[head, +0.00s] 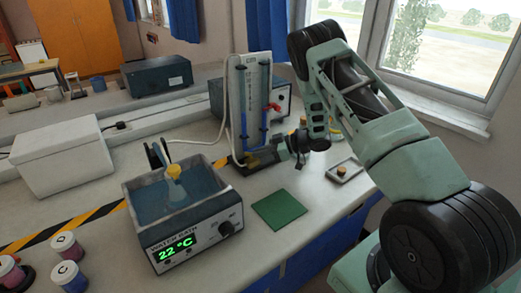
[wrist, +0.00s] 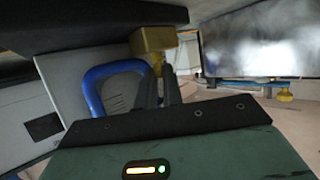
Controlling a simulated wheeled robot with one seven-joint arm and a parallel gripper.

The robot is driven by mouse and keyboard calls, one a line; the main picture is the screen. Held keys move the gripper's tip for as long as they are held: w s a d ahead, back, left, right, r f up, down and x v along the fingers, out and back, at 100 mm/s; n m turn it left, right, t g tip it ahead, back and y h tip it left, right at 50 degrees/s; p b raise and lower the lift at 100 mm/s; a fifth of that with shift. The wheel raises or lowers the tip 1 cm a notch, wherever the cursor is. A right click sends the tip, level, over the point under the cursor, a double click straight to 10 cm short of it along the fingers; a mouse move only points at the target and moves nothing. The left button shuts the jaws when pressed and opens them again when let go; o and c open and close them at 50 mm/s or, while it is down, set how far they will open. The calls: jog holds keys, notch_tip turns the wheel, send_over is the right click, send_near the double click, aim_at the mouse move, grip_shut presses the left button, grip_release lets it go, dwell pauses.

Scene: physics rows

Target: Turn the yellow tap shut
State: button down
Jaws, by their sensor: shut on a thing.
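The yellow tap (head: 252,160) is low on the front of an upright stand with blue tubes (head: 252,100). In the wrist view a yellow block, which looks like part of the tap (wrist: 153,40), is just beyond my fingertips. My gripper (head: 264,155) reaches it from the right, and in the wrist view its two grey fingers (wrist: 161,85) are close together on the yellow part. The fingers and the dark wrist hide much of the tap, so its handle angle cannot be told.
A water bath (head: 185,215) showing 22 °C holds a flask, left of a green mat (head: 279,210). A small tray (head: 345,171) lies right of my gripper. A blue tube loop (wrist: 100,85) is close beside my fingers.

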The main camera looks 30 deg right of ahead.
jog(key=m+t+h, duration=0.2)
jog(key=m+h, duration=0.1)
jog(key=a+m+t+h+b, duration=0.1)
jog(key=shift+s+f+m+h, duration=0.1)
jog(key=shift+s+m+h, duration=0.2)
jog(key=shift+s, duration=0.1)
jog(key=shift+s+a+m+t+h+b, duration=0.1)
jog(key=shift+a+m+t+h+b, duration=0.1)
jog(key=shift+m+h+b, duration=0.35)
jog(key=shift+a+m+t+h+b, duration=0.2)
jog(key=shift+m+h+b, duration=0.1)
jog(key=shift+m+h, duration=0.3)
jog(key=shift+a+m+t+h+b, duration=0.15)
jog(key=shift+m+t+h+b, duration=0.15)
jog(key=shift+m+h+b, duration=0.65)
jog(key=shift+h, duration=0.5)
jog(key=c, duration=1.5)
grip_release()
jog(key=shift+c, duration=0.2)
